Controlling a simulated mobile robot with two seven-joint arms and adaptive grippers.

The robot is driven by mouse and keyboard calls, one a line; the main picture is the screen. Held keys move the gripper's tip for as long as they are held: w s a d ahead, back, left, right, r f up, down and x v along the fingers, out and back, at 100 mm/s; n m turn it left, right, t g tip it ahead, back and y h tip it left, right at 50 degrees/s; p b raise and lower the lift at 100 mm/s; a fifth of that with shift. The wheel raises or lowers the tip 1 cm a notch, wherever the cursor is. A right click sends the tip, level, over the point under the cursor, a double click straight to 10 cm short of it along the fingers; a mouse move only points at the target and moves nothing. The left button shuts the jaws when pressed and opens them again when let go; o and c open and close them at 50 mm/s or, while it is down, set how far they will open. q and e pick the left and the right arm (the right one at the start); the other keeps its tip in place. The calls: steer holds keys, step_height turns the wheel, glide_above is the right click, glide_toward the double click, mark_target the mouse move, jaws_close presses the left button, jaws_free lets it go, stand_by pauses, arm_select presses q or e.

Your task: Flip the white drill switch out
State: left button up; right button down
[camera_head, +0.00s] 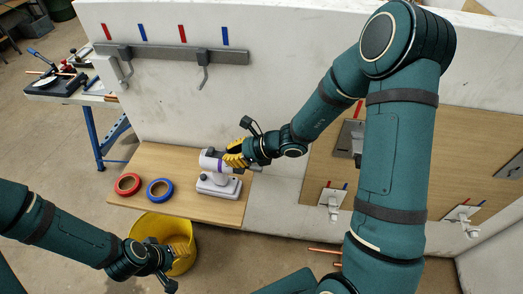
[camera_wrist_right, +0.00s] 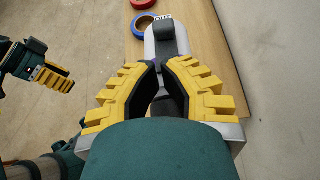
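The white drill (camera_head: 213,160), with a purple ring, stands upright on its pale base (camera_head: 218,184) on a wooden board. My right gripper (camera_head: 233,157) is at the drill's right end. In the right wrist view, the yellow fingertips (camera_wrist_right: 161,66) are close together with a narrow gap over a dark part of the drill. Firm contact is unclear and the switch cannot be made out. My left gripper (camera_head: 181,250) hangs over a yellow bucket; its finger opening is unclear.
A red tape roll (camera_head: 128,184) and a blue one (camera_head: 160,190) lie on the board (camera_head: 190,207), left of the drill. The yellow bucket (camera_head: 155,228) stands below its front edge. A white wall (camera_head: 170,90) with a grey hook rail (camera_head: 180,55) rises behind.

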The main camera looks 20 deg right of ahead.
steer(key=v, duration=1)
steer(key=shift+p, duration=0.45)
steer(key=shift+s, duration=0.15)
steer(key=s+a+f+n+g+h+b, duration=0.1)
steer(key=s+a+f+n+h+b, duration=0.1)
steer(key=f+n, duration=0.5)
steer(key=s+a+f+n+g+h+b, duration=0.2)
steer(key=s+a+f+n, duration=0.3)
steer(key=f+n, duration=0.3)
steer(key=s+a+f+n+g+h+b, duration=0.1)
steer(key=s+a+f+n+g+h, duration=0.1)
steer(key=f+n, duration=0.6)
step_height(320, 180, down, 3)
steer(key=shift+s+a+b, duration=0.4)
steer(key=shift+s+a, duration=0.35)
steer(key=shift+s, duration=0.35)
